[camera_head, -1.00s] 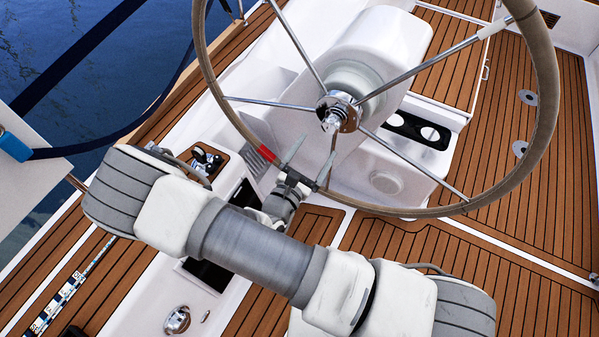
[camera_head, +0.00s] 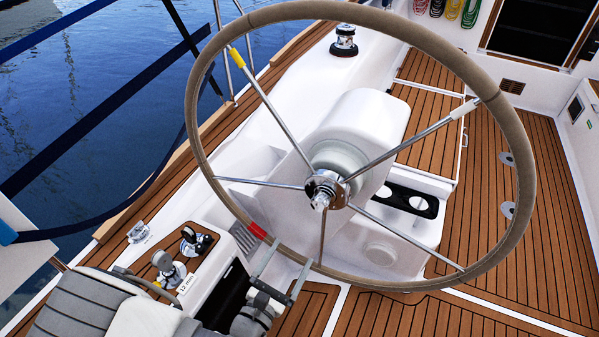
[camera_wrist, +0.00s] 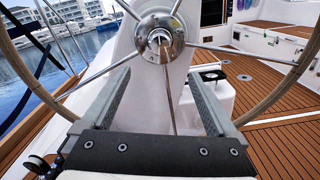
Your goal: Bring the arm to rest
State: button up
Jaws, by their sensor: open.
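My gripper (camera_head: 282,272) is at the lower middle of the head view, just in front of the lower left rim of the steering wheel (camera_head: 525,150). Its two fingers are spread apart with nothing between them. In the wrist view, my gripper (camera_wrist: 160,100) is open, and its fingers point at the wheel's chrome hub (camera_wrist: 160,37). The wheel's rim (camera_wrist: 297,80) passes outside the fingers on both sides. I cannot tell whether a finger touches the rim. Most of my arm is out of the head view.
The white pedestal (camera_head: 365,125) stands behind the wheel. A side console (camera_head: 165,250) with levers and a "12 mm" tag lies left of my gripper. A winch (camera_head: 344,42) is further forward. The teak deck (camera_head: 480,190) at right is clear. Water lies beyond the left edge.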

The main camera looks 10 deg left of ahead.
jog(key=shift+w, duration=0.1)
jog(key=w+a+r+m+g+y+p, duration=0.2)
jog(key=w+a+r+m+g+y, duration=0.45)
jog(key=m, duration=0.45)
jog(key=w+d+r+m+g+y+p, duration=0.15)
jog(key=r+m, duration=0.25)
jog(key=r, duration=0.4)
jog(key=w+d+r+m+g+y, duration=0.1)
jog(key=d+r+m+y, duration=0.15)
jog(key=r, duration=0.45)
jog(key=s+d+r+m+g+p, duration=0.1)
jog(key=s+d+r+m, duration=0.2)
jog(key=d+r, duration=0.25)
jog(key=s+d+r+m+p, duration=0.1)
jog(key=s+d+r+m, duration=0.1)
jog(key=s+d+r, duration=0.3)
jog(key=s+d+r+m+g+h, duration=0.1)
jog(key=s+d+r+m+h, duration=0.3)
jog(key=s+d, duration=0.5)
jog(key=d+r+m, duration=0.1)
jog(key=d+m, duration=0.1)
jog(key=d, duration=0.1)
jog(key=shift+s+d+p, duration=0.15)
jog(key=shift+d+p, duration=0.05)
jog(key=shift+p, duration=0.15)
